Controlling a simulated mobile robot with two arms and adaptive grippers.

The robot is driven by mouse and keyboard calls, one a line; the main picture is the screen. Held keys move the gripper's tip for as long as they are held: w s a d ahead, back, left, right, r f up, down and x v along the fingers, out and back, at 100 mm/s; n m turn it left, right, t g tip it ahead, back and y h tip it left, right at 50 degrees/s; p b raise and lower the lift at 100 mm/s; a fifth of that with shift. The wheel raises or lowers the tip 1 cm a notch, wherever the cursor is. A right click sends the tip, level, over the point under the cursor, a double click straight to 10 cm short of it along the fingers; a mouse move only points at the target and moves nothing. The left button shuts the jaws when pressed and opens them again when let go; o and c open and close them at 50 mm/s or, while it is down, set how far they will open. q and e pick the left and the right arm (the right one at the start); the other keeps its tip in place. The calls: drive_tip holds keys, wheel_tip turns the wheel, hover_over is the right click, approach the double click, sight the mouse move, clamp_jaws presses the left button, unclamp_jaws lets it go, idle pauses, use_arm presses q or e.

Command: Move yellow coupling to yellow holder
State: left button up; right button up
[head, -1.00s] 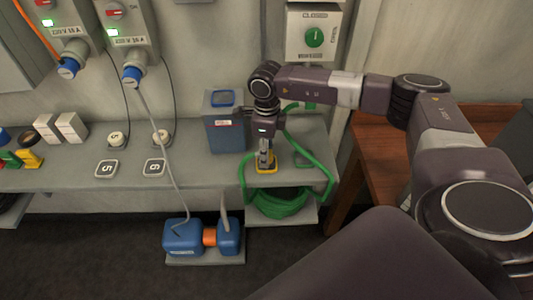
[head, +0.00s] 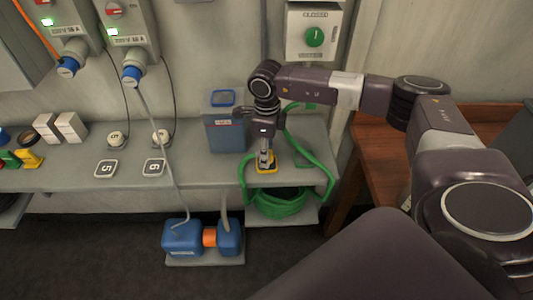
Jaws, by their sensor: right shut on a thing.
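My right gripper (head: 266,161) points straight down at the grey bench, near its front edge, just right of the blue canister. Its fingers are closed together at a yellow square piece (head: 267,169) on the bench top. The fingers hide most of what is between them, so I cannot clearly tell the yellow coupling from the yellow holder there. Another yellow block (head: 30,160) stands at the far left of the bench beside green pieces. My left gripper is not in view.
A blue canister (head: 224,136) stands close left of the gripper. A green hose (head: 315,165) loops around it and hangs coiled below. Plates marked 5 (head: 106,169) and 6 (head: 154,167) lie left on the bench. A grey cable crosses the bench front. A wooden table stands at right.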

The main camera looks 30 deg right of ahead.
drive_tip(key=shift+f+b, duration=0.45)
drive_tip(key=shift+f, duration=0.1)
drive_tip(key=o, duration=1.1)
drive_tip(key=shift+o, duration=0.2)
wheel_tip(320, 180, up, 12)
